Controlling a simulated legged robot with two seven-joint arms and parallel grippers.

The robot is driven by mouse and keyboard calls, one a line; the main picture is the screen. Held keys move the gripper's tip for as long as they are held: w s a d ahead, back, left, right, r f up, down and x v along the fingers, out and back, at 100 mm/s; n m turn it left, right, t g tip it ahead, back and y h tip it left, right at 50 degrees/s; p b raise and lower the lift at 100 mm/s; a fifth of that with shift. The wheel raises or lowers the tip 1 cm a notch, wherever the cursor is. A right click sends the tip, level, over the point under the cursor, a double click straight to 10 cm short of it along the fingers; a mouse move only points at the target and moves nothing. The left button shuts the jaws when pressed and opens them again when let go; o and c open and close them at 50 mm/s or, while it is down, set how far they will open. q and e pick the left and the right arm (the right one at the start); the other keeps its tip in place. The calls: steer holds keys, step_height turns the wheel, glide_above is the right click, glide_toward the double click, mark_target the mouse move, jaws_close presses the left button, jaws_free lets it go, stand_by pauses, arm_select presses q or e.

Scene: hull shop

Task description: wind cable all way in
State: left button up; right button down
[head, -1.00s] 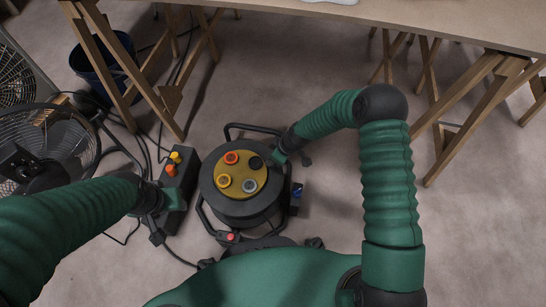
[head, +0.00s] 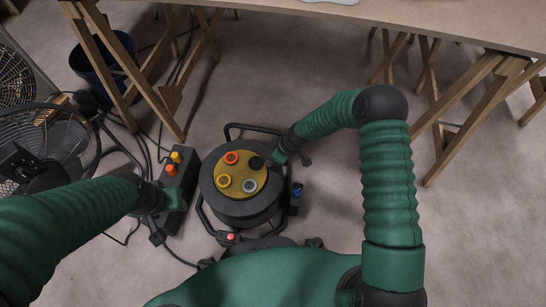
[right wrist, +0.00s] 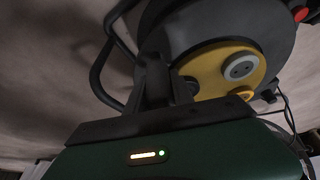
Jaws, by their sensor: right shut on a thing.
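The black cable reel (head: 240,212) stands on the floor in its tubular frame, with a yellow disc (head: 237,172) on top bearing orange, yellow and grey round sockets. A black knob (head: 256,162) sits at the disc's right edge. My right gripper (head: 270,160) is at this knob and shut on it; its fingers also show in the right wrist view (right wrist: 160,80), where they largely hide the knob. My left gripper (head: 158,203) is by a dark switch box (head: 181,176) left of the reel; its fingers are unclear. Cable wound on the drum cannot be made out.
Dark cables (head: 122,150) run over the floor at the left, and one passes below the box toward the reel. Fans (head: 45,150) and a dark blue bucket (head: 100,65) stand at the left. A trestle table (head: 400,22) spans the back.

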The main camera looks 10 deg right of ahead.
steer(key=shift+s+r, duration=0.1)
steer(key=shift+s+d+r+m+p, duration=0.1)
steer(key=shift+s+m+p, duration=0.25)
steer(key=shift+p, duration=0.4)
steer(key=s+m+p, duration=0.1)
steer(key=s+p, duration=0.1)
steer(key=s+m+t+h+p, duration=0.1)
steer(key=s+m+p, duration=0.1)
steer(key=p, duration=0.1)
steer(key=shift+s+a+r+m, duration=0.1)
steer(key=shift+a+r+m, duration=0.1)
steer(key=shift+m, duration=0.05)
steer(key=s+m+p, duration=0.1)
steer(key=s+a+m+h+p, duration=0.1)
steer(key=s+m+p, duration=0.1)
steer(key=s+a+m+h+p, duration=0.1)
steer(key=shift+s+f+m+t+p, duration=0.15)
steer(key=shift+s+m+t+p, duration=0.05)
steer(key=shift+m+t+p, duration=0.1)
steer(key=shift+s+a+m+h+p, duration=0.4)
steer(key=shift+s+a+m+p, duration=0.4)
steer(key=shift+m, duration=0.2)
steer(key=shift+s+a+f+m+h+p, duration=0.15)
steer(key=shift+s+a+m+h+p, duration=0.35)
steer(key=shift+m, duration=0.4)
steer(key=shift+a, duration=0.2)
steer(key=c, duration=1.1)
jaws_free()
